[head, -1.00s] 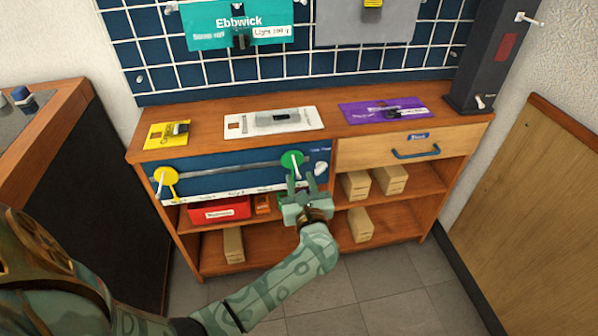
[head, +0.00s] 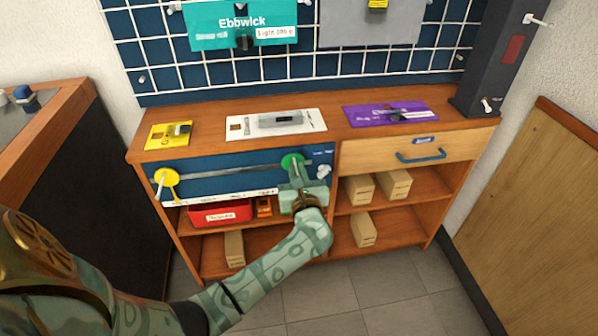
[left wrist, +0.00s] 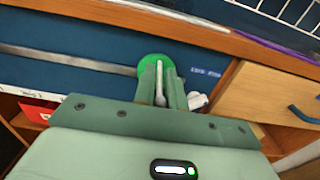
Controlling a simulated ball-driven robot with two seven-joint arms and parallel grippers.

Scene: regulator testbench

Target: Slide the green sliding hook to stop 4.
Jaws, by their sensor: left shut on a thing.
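The green sliding hook (head: 290,160) sits near the right end of a grey rail (head: 225,168) on the blue front panel. Its green disc and white hook also show in the left wrist view (left wrist: 152,64). My left gripper (head: 297,178) is at the hook from the front, with its fingers (left wrist: 161,85) shut on the white hook. A yellow hook (head: 166,180) is at the rail's left end. A pale label strip (head: 218,195) runs below the rail; its stop marks are too small to read. My right gripper is not in view.
A white knob (head: 323,171) is just right of the green hook. A drawer with a blue handle (head: 421,156) is further right. A red bin (head: 220,212) stands on the shelf below. The rail between the two hooks is clear.

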